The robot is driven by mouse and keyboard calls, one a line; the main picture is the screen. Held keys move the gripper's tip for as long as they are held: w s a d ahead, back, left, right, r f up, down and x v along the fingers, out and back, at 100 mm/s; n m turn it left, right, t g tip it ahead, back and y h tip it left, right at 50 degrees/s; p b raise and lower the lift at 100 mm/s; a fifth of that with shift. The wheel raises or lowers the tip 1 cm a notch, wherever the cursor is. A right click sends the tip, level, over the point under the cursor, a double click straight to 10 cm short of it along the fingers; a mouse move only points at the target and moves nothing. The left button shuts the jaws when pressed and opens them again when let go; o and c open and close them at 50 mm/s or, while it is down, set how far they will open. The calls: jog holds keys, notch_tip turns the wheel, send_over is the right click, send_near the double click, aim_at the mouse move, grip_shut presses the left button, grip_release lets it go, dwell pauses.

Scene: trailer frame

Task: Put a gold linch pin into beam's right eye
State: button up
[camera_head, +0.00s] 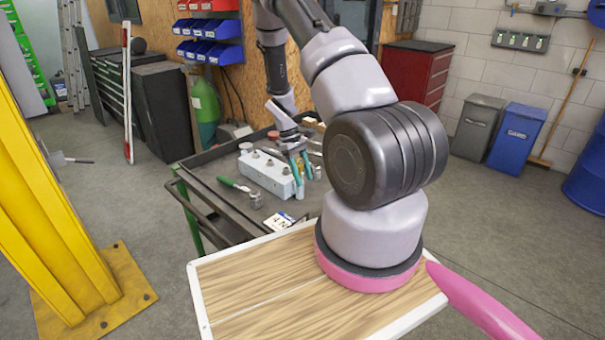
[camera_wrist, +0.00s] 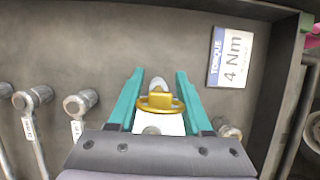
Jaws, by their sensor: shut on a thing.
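In the wrist view, a gold linch pin (camera_wrist: 160,101) with a ring sits between the teal fingers of my gripper (camera_wrist: 160,92). The fingers are shut on it. A pale surface with round grey metal parts shows just beneath it. In the head view my gripper (camera_head: 298,168) points down at the right end of a pale grey block (camera_head: 266,176) on the cart, with several round posts on the block's top. The pin is too small to make out there. I cannot tell whether the pin is in an eye or only above it; the gripper's body hides part of the block.
The dark cart top (camera_head: 222,202) also holds a green-handled tool (camera_head: 234,184), a metal socket (camera_head: 256,200) and a torque card (camera_wrist: 231,58) reading 4 Nm. Metal wrenches (camera_wrist: 35,110) lie at left in the wrist view. A yellow post (camera_head: 45,190) stands at far left.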

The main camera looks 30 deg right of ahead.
jog(key=shift+f, duration=2.3)
jog(key=o, duration=1.3)
jog(key=shift+c, duration=0.2)
jog(key=v, duration=1)
jog(key=shift+w+r, duration=0.1)
jog(key=shift+r, duration=0.3)
